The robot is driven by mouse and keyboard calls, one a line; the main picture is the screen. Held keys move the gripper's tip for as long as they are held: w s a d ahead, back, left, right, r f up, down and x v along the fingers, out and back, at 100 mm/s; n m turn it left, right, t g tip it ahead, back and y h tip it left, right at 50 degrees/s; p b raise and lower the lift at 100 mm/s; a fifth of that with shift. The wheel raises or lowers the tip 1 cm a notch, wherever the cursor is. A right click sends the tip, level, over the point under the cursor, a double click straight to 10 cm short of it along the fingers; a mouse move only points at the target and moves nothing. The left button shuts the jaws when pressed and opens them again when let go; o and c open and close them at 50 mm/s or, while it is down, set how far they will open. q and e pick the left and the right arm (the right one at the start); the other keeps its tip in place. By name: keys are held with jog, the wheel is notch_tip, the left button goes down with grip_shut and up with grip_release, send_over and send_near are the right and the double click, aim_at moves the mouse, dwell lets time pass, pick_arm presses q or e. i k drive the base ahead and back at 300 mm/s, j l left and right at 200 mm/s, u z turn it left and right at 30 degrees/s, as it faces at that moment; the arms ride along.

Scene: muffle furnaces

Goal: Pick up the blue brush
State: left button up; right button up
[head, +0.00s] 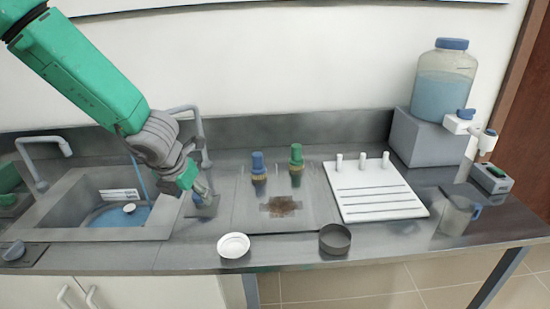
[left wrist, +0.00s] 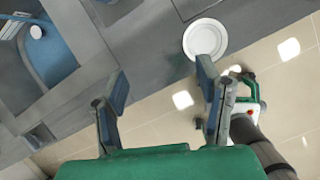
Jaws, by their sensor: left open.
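The blue brush (head: 258,166) stands upright on the steel counter, bristles down, left of a green brush (head: 296,158). My left gripper (head: 207,198) is to the left of the blue brush, near the right edge of the sink, apart from it. In the left wrist view the two fingers of my left gripper (left wrist: 163,95) are spread with nothing between them. The blue brush does not show in that view. My right gripper does not clearly show in the head view.
A sink (head: 72,208) with blue water lies left. A white dish (head: 233,246) and a dark round dish (head: 335,239) sit at the front edge. A brown patch (head: 281,206) lies before the brushes. A white rack (head: 372,190), a beaker (head: 455,216) and a bottle (head: 445,80) stand right.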

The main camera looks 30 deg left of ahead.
aim_at(258, 170)
jog(key=i, duration=1.1)
